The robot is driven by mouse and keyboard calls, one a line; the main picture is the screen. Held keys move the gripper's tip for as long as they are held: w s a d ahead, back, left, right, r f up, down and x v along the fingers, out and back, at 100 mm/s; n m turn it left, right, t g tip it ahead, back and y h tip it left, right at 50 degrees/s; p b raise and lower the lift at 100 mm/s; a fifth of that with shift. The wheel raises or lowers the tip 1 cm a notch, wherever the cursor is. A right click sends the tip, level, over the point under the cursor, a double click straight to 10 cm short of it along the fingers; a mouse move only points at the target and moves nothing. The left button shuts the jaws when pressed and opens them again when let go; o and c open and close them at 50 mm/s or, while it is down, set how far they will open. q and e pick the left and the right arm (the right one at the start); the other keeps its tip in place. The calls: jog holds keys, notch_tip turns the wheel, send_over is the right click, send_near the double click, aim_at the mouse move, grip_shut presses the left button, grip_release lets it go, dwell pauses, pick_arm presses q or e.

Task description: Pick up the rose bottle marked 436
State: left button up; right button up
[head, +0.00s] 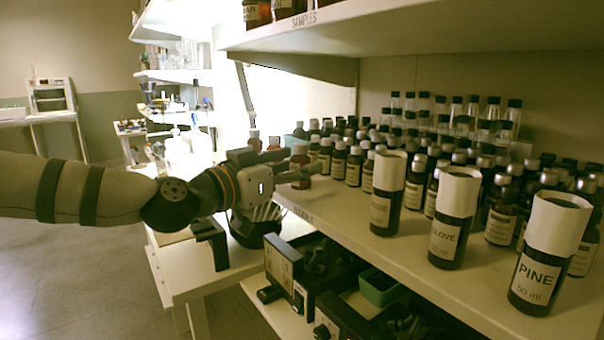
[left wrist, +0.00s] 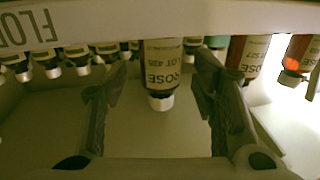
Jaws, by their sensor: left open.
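A brown bottle with a white cap and a label reading ROSE and LOT, with a number that looks like 436 (left wrist: 162,68), is in the left wrist view, where it appears cap-down. It lies between the two spread fingers of my left gripper (left wrist: 160,105), with a gap on each side. In the head view my left gripper (head: 291,168) reaches to the far left end of the shelf, beside a brown white-capped bottle (head: 300,158) partly hidden by the fingers. Another rose bottle (left wrist: 247,62) stands to the right in the wrist view; its number is hard to read.
Rows of brown bottles (head: 338,160) fill the shelf (head: 400,262) behind. Large bottles marked CLOVE (head: 446,238) and PINE (head: 533,280) stand at the front right. An upper shelf (head: 400,35) hangs above. Dark equipment (head: 285,262) sits below.

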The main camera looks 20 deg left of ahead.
aim_at(301, 144)
pick_arm(q)
jog(key=shift+x, duration=1.05)
jog(key=shift+s, duration=0.15)
grip_shut()
pick_arm(e)
jog(key=shift+s+f, duration=0.15)
jog(key=shift+f, duration=0.05)
pick_arm(q)
jog(key=shift+r, duration=0.25)
notch_tip(301, 144, up, 3)
jog(key=shift+r+p, duration=0.15)
jog(key=shift+p, duration=0.2)
jog(key=s+d+r+p, duration=0.2)
jog(key=s+d+r, duration=0.2)
jog(key=s+r, duration=0.5)
jog(key=s, duration=0.4)
pick_arm(e)
jog(key=w+r+t, duration=0.1)
jog(key=w+r, duration=0.3)
jog(key=shift+w+t, duration=0.2)
jog(key=shift+t, duration=0.2)
